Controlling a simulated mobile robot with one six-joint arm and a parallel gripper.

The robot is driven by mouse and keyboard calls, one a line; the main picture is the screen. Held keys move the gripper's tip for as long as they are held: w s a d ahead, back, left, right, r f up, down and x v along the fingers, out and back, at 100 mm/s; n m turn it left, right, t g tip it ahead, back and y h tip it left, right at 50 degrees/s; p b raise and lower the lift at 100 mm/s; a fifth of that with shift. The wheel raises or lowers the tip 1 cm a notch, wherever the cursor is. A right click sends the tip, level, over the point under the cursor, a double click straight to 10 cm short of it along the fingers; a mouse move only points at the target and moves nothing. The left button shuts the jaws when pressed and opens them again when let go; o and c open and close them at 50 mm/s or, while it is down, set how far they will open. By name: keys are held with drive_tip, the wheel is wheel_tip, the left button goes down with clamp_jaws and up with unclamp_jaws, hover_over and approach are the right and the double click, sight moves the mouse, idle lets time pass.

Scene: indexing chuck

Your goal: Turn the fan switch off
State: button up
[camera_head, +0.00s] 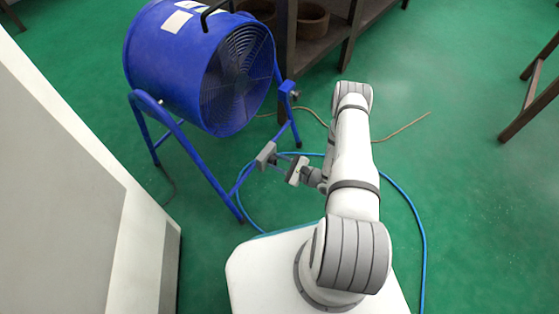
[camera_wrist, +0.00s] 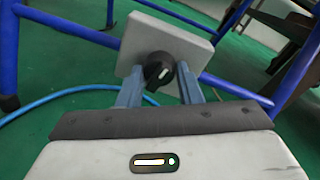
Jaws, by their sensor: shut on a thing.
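The blue drum fan (camera_head: 160,70) stands at the upper left of the head view on a blue tubular frame. The fan switch is a grey square plate (camera_head: 265,155) on the frame's low bar; it also shows in the wrist view (camera_wrist: 140,40). Its black round knob (camera_wrist: 156,80) has a white pointer mark, which stands nearly upright, leaning slightly right, in the wrist view. My gripper (camera_head: 279,162) reaches the plate from the right. In the wrist view its two fingers (camera_wrist: 160,82) are shut on the knob, one on each side. The knob is hidden in the head view.
A blue hose (camera_head: 415,215) loops over the green floor around my base. A brown shelf (camera_head: 325,50) stands behind the fan. A pale cabinet (camera_head: 70,180) fills the left side. The floor to the right is mostly clear.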

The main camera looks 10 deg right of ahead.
drive_tip(key=shift+w+r+n+h+p, duration=0.15)
drive_tip(key=shift+n+p, duration=0.1)
drive_tip(key=shift+n, duration=0.65)
drive_tip(key=shift+w+n+h+p, duration=0.1)
drive_tip(key=shift+n+h+p, duration=0.1)
drive_tip(key=shift+n, duration=0.7)
drive_tip(key=shift+d, duration=0.1)
drive_tip(key=o, duration=1)
drive_tip(key=shift+s, duration=0.15)
drive_tip(key=shift+c, duration=0.2)
drive_tip(key=shift+s, duration=0.15)
drive_tip(key=p+v, duration=0.2)
drive_tip(key=v, duration=0.5)
drive_tip(key=shift+s+d, duration=0.2)
